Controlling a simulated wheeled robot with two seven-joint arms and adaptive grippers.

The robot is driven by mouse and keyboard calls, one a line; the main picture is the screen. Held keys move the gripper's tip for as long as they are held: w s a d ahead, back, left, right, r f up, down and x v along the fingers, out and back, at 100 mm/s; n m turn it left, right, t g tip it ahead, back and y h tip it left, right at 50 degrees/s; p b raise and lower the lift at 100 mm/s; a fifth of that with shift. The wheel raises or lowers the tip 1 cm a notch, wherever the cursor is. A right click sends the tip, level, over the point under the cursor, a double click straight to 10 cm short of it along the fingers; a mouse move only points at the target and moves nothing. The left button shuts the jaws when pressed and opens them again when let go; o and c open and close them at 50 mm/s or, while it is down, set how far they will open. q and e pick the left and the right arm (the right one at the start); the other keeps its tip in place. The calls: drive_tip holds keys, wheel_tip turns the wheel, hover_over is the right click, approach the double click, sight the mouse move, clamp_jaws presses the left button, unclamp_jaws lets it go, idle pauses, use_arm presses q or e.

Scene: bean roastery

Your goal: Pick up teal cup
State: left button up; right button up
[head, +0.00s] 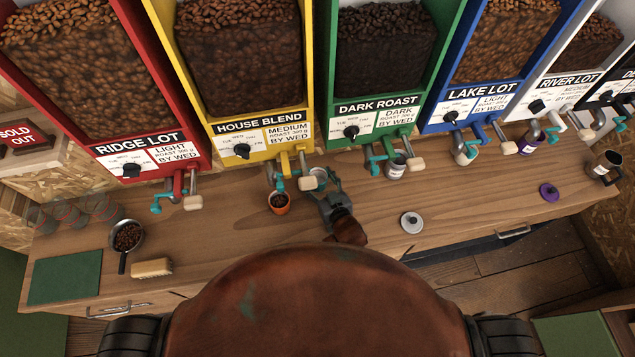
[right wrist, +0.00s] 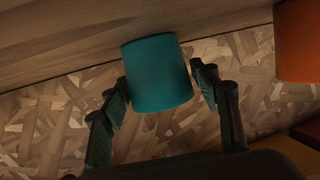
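The teal cup (head: 317,176) stands upright on the wooden counter, below the right side of the yellow HOUSE BLEND dispenser. My right gripper (head: 329,191) is at its near side in the head view. In the right wrist view the teal cup (right wrist: 158,75) sits between the two fingers of my right gripper (right wrist: 160,88). The left finger is close against the cup's side, and a narrow gap shows at the right finger. The fingers are spread around the cup, and I see no clear grip. My left gripper is not in view.
An orange cup (head: 279,203) with beans stands just left of the teal cup. A grey cup (head: 396,167) stands to the right under DARK ROAST. Dispenser spouts and levers (head: 285,163) hang close above. A white lid (head: 411,222) lies on the counter (head: 210,240).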

drive_tip(key=c, duration=0.9)
